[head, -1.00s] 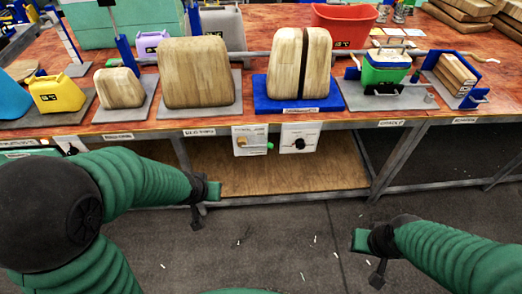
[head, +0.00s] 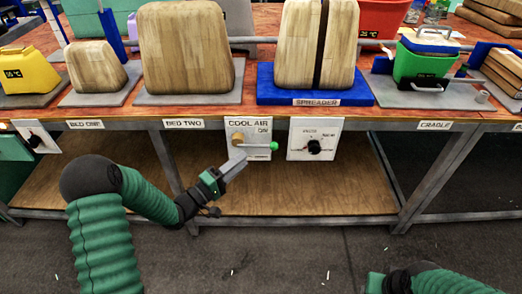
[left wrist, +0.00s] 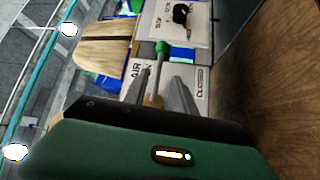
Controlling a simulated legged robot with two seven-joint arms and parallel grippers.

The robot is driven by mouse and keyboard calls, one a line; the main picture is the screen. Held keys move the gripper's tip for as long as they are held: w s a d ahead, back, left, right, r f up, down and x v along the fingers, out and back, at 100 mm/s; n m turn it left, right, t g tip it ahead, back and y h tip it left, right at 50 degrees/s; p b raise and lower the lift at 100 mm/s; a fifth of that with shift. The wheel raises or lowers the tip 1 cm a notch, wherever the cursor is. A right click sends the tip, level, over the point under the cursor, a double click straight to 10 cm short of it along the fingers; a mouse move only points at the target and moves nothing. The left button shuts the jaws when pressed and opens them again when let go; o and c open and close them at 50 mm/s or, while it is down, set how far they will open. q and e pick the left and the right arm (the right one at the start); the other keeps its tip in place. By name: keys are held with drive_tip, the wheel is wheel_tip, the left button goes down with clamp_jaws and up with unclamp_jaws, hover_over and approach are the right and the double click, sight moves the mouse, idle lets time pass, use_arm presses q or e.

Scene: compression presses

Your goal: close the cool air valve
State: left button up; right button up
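The cool air valve (head: 238,138) has a brass hub on a white panel (head: 262,126) marked COOL AIR and ON, under the table's front edge. Its lever points right and ends in a green knob (head: 273,146). My left gripper (head: 238,164) is just below and in front of the panel, its fingers pointing up toward the valve. In the left wrist view, my left gripper (left wrist: 160,76) has its fingers apart, with the lever and green knob (left wrist: 162,47) showing between and beyond them; contact cannot be told. My right gripper (head: 375,283) is cut off at the bottom edge, fingers hidden.
A second white panel with a black dial (head: 314,147) is just right of the valve. The table edge with labels runs above, carrying wooden blocks on a blue spreader base (head: 265,92). A wooden lower shelf (head: 300,198) lies below.

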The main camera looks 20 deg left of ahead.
sight(260, 146)
use_arm(q)
drive_tip(key=b+x, duration=0.2)
drive_tip(key=x, duration=0.6)
drive_tip(key=shift+w+d, duration=0.1)
drive_tip(key=shift+w, duration=0.2)
drive_tip(key=shift+w+d+r, duration=0.15)
drive_tip(key=shift+w, duration=0.05)
drive_tip(key=shift+c, duration=0.4)
clamp_jaws()
